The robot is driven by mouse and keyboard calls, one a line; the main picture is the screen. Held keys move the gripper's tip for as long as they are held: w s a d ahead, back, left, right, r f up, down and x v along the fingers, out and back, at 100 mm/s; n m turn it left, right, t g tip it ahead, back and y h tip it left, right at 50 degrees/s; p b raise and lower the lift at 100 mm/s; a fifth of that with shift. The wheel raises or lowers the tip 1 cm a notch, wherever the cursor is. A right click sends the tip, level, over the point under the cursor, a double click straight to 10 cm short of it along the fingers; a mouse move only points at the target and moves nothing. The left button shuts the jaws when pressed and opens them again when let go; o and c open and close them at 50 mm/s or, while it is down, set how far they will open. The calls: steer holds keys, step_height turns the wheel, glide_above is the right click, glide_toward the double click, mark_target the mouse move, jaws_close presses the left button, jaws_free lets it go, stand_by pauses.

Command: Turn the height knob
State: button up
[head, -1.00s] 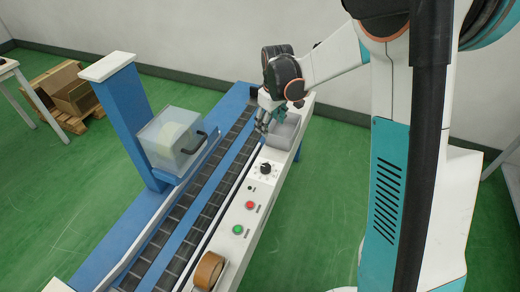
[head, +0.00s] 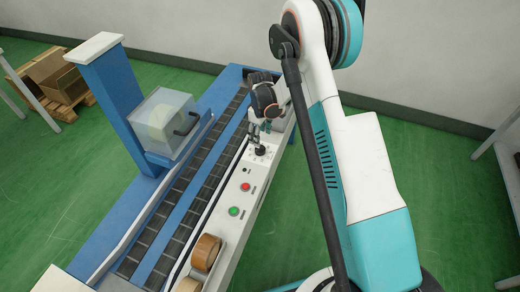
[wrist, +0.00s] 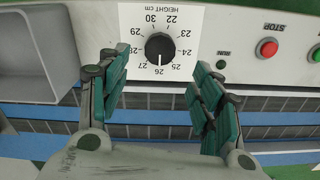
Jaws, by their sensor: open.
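The height knob (wrist: 159,48) is a round black dial on a white scale plate in the wrist view, with numbers around it. Its white mark points to about 26. It also shows on the machine's white panel in the head view (head: 260,151). My gripper (wrist: 158,71) is open, with teal finger pads left and right of the knob's lower side in the picture. The fingers look apart from the knob, and nothing is between them. In the head view my gripper (head: 259,133) is right above the knob.
A red stop button (wrist: 267,48), a small run light and a green button (head: 234,211) sit along the panel. A grey bin (wrist: 28,55) is beside the scale. The conveyor (head: 170,210) and a clear box (head: 163,122) lie left; tape rolls (head: 205,253) sit in front.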

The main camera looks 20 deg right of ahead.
mark_target(260, 148)
step_height(260, 148, down, 8)
steer(key=b, duration=0.2)
steer(key=shift+f+b, duration=0.1)
steer(key=shift+b, duration=0.2)
steer(key=c, duration=1.1)
